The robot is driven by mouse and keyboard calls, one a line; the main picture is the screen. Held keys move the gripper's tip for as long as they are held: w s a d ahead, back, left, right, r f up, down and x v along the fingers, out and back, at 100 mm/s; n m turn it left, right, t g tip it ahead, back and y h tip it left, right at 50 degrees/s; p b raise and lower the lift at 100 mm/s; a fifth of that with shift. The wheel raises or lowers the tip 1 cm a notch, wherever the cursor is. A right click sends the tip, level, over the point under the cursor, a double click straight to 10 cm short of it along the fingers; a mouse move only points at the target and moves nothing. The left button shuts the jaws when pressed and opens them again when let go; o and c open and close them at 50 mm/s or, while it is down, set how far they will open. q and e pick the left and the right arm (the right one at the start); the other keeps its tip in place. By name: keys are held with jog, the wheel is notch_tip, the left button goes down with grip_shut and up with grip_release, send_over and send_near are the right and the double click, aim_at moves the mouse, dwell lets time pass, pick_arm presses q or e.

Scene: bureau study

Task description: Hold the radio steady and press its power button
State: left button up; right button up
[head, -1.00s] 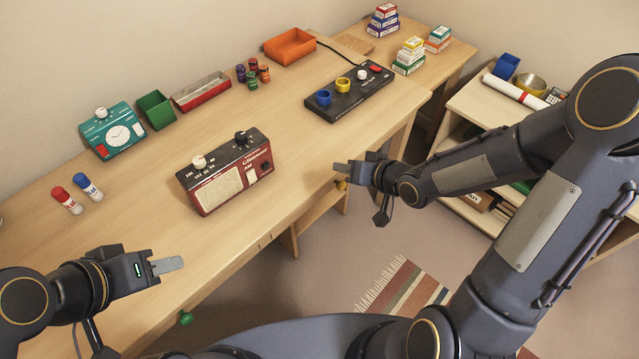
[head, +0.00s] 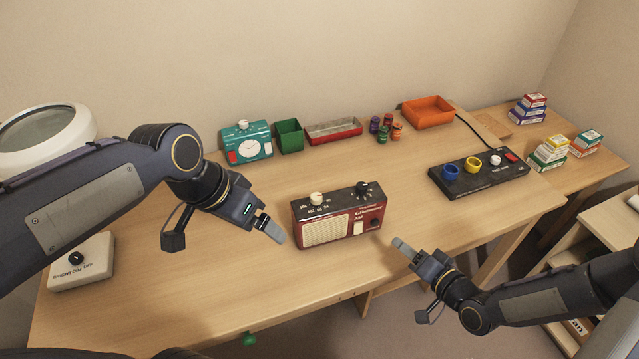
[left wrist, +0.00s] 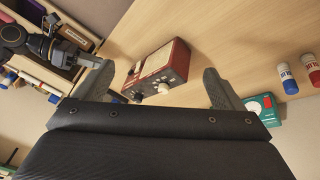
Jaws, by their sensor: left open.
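The radio (head: 340,230) is dark red and black with a cream speaker grille. It stands upright on the desk, with a cream knob and a black knob on top. Its front has a pale patch and a dark round part; I cannot tell which part is the power button. My left gripper (head: 275,231) is open and empty, just left of the radio in the head view. In the left wrist view the radio (left wrist: 176,62) shows between its spread fingers, apart from them. My right gripper (head: 402,245) is just right of the radio, not touching it; its finger gap is unclear.
Behind the radio stand a teal clock device (head: 235,150), a green bin (head: 289,136), a red tray (head: 333,138) and an orange tray (head: 428,112). A black control panel (head: 487,185) lies at right. A white lamp base (head: 88,262) is at left. Desk around the radio is clear.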

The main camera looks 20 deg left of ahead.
pick_arm(q)
jog(key=w+d+f+m+g+y, duration=0.15)
jog(key=w+m, duration=0.25)
jog(key=w, duration=0.5)
jog(key=m+g+y, duration=0.1)
jog(key=m+g, duration=0.1)
jog(key=m, duration=0.2)
send_over(317, 199)
notch_tip(317, 199, down, 6)
jog(key=shift+w+r, duration=0.1)
jog(key=shift+f, duration=0.35)
notch_tip(317, 199, down, 7)
jog(key=shift+f, duration=0.2)
jog(key=shift+c, duration=0.2)
jog(key=c, duration=1.7)
pick_arm(e)
grip_shut()
